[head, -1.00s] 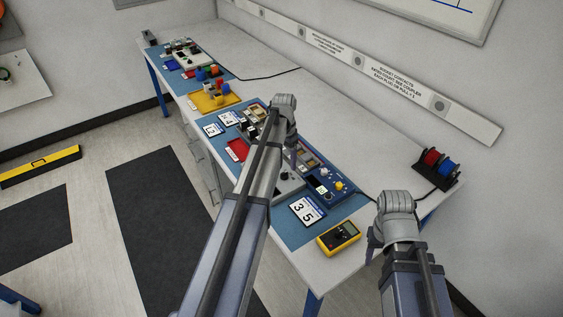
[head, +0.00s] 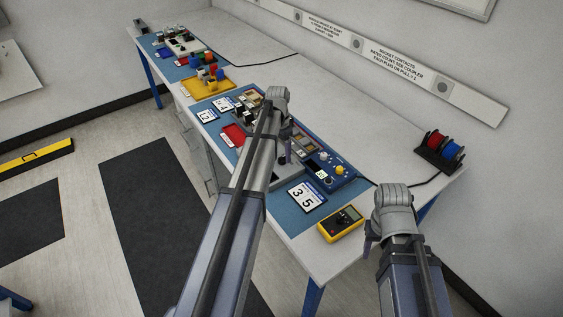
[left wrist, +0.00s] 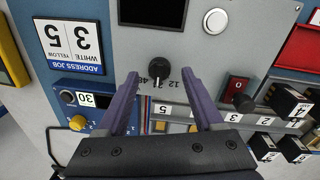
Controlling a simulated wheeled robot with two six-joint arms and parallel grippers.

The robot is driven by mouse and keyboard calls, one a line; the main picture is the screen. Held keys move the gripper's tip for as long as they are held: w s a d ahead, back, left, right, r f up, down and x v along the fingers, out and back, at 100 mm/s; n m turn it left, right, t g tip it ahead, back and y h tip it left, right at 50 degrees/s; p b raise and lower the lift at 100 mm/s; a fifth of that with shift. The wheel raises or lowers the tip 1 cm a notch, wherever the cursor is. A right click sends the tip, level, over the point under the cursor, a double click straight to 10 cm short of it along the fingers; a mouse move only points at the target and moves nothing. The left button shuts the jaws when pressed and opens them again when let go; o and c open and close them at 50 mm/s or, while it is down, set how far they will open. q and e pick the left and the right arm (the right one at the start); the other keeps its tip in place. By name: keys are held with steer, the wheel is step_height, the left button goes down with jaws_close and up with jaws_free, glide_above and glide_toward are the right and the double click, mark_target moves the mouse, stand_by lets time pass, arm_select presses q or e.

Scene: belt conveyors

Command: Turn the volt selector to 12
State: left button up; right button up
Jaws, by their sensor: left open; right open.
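The volt selector is a round black knob (left wrist: 159,70) on a light grey panel (left wrist: 215,60) in the left wrist view. Small printed numbers, with a 12 to the right, stand at its lower edge; its exact setting is hard to read. A dark screen (left wrist: 152,10) lies above it. My left gripper (left wrist: 162,80) is open, its two purple fingers on either side of the knob, with no visible contact. In the head view my left arm hides the knob, and the left gripper (head: 284,155) shows only partly. My right gripper (head: 370,242) is open and empty by the table's right end.
A card (head: 306,196) reading 3 and 5 lies beside a blue panel (left wrist: 85,103) showing 30. A yellow meter (head: 340,224) and cable spools (head: 440,150) stand at the right.

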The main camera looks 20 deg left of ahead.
arm_select(q)
steer(key=shift+d+f+b, duration=0.1)
steer(key=shift+f+b, duration=0.3)
steer(key=shift+f, duration=0.45)
jaws_close()
